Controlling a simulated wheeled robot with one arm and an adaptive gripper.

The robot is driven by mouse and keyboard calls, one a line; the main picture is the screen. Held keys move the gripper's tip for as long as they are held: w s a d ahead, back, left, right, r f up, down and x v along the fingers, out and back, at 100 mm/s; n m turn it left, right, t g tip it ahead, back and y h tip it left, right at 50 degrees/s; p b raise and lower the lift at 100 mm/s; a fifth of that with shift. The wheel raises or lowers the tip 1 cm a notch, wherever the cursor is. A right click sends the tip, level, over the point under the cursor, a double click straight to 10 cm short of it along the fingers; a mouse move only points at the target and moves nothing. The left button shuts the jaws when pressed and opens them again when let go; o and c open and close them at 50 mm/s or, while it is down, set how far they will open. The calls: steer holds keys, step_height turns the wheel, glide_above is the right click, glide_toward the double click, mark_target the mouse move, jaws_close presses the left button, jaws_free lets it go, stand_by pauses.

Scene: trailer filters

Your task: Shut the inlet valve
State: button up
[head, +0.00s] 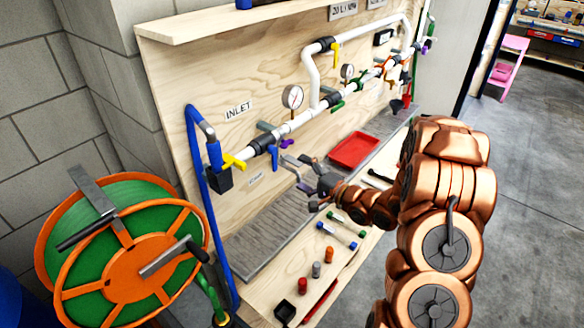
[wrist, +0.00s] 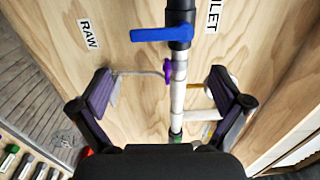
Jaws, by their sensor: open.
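The INLET sign (head: 238,109) is on the plywood board above the left part of the white pipe, and its end letters show in the wrist view (wrist: 213,14). Below it, a yellow handle (head: 233,161) sits at the pipe's left end. A blue handle (head: 274,158) is just to its right; in the wrist view the blue handle (wrist: 160,33) lies across the pipe. I cannot tell which handle is the inlet valve's. My gripper (head: 300,178) is open and empty in front of the board; in the wrist view its fingers (wrist: 160,92) are either side of the pipe, below the blue handle.
A purple handle (wrist: 167,70) is on the pipe between my fingers in the picture. A RAW label (wrist: 89,33) is on the board. A gauge (head: 292,97) stands above the pipe. A hose reel (head: 122,262) stands at left; a red tray (head: 354,150) and small parts lie on the bench.

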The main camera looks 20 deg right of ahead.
steer(key=shift+v, duration=1.55)
steer(key=w+d+n+g+h, duration=0.1)
steer(key=d+n+g+h, duration=0.35)
steer(key=h, duration=0.35)
steer(key=s+d+r+n+g+h+b, duration=0.15)
steer(key=s+g+h, duration=0.25)
steer(key=s, duration=0.4)
steer(key=s+a+r+n+g+y, duration=0.1)
steer(key=s+a, duration=0.4)
steer(key=s, duration=0.6)
steer(key=s+a+r+n+g+y, duration=0.1)
steer(key=s+a+r+n+g, duration=0.1)
steer(key=s, duration=0.9)
steer(key=s+a+r+n+g, duration=0.2)
steer(key=s+a+g, duration=0.3)
steer(key=s+a, duration=0.4)
steer(key=shift+s+r+n+g+y, duration=0.25)
steer(key=shift+s+n+g+y, duration=0.2)
steer(key=shift+s, duration=0.75)
